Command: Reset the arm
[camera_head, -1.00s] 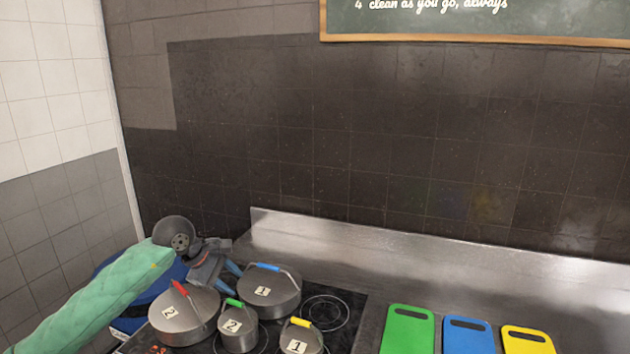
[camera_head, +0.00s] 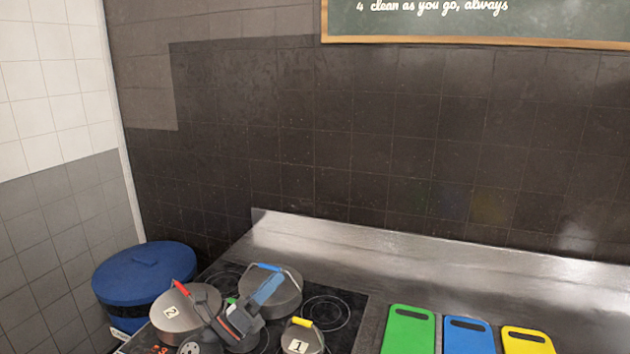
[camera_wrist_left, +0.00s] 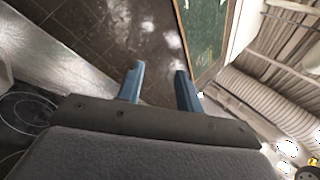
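My left gripper (camera_head: 265,289) is above the stove in the head view, in front of the lidded pots. In the left wrist view its two blue fingers (camera_wrist_left: 158,88) stand apart with nothing between them, so it is open and empty. It hides most of the pot with the green handle and part of the pot with the blue handle (camera_head: 285,297). The pot with the red handle (camera_head: 180,318), labelled 2, is to its left. The pot with the yellow handle (camera_head: 301,339), labelled 1, is to its right. My right gripper is not in view.
The black cooktop (camera_head: 345,295) carries the pots. Green (camera_head: 408,331), blue (camera_head: 468,336) and yellow (camera_head: 527,341) boards lie to the right on the steel counter. A blue lidded bin (camera_head: 143,272) stands at the left. A tiled wall (camera_head: 350,140) with a chalkboard (camera_head: 480,20) is behind.

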